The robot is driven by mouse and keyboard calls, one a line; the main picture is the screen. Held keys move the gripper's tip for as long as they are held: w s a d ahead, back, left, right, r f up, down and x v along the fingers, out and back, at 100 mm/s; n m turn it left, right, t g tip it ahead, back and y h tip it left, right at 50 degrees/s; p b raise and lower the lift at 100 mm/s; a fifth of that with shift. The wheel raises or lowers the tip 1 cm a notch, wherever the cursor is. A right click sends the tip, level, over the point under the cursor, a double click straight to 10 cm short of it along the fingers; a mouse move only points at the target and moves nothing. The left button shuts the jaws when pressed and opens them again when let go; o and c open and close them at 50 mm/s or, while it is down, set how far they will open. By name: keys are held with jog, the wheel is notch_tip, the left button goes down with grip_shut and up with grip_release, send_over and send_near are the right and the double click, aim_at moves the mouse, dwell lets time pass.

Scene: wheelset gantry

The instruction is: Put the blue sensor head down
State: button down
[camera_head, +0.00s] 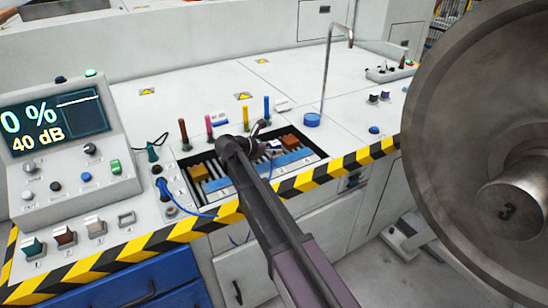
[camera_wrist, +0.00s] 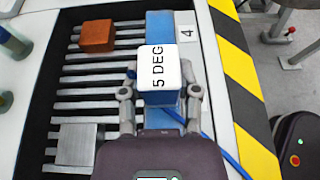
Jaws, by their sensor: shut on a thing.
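The blue sensor head (camera_wrist: 160,76) has a white top marked "5 DEG" and a blue body, seen from above in the wrist view. My gripper (camera_wrist: 161,97) is shut on it, one finger on each side. A blue bar (camera_wrist: 168,28) lies beyond the head, beside a label "4" (camera_wrist: 187,34). A blue cable (camera_wrist: 207,134) runs off to the lower right of the head. In the head view my gripper (camera_head: 262,141) is over the slatted tray (camera_head: 232,193), and my arm hides part of it. Whether the head touches the surface below cannot be told.
An orange-brown block (camera_wrist: 97,36) and a grey block (camera_wrist: 77,145) lie on the slats. Several coloured upright pegs (camera_head: 210,126) stand behind the tray. A yellow-black edge (camera_head: 310,177) runs along the front. A display (camera_head: 55,122) reads "0 %" and "40 dB". A large wheel (camera_head: 450,130) stands at right.

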aim_at(274, 156)
jog(key=shift+f, duration=0.1)
jog(key=shift+f+b, duration=1.65)
jog(key=shift+b, duration=0.15)
jog(key=shift+f, duration=0.2)
jog(key=shift+c, duration=1.7)
grip_release()
jog(key=shift+r, duration=0.1)
jog(key=shift+r, duration=0.15)
jog(key=shift+s+a+r, duration=0.1)
jog(key=shift+s, duration=0.05)
jog(key=p+v, duration=0.4)
jog(key=v, duration=0.5)
jog(key=shift+s+a+r, duration=0.1)
jog(key=shift+a+r, duration=0.1)
jog(key=shift+a, duration=0.1)
jog(key=shift+p+v, duration=0.35)
jog(key=shift+v, duration=0.65)
jog(key=shift+s+f, duration=0.1)
jog(key=shift+f, duration=0.05)
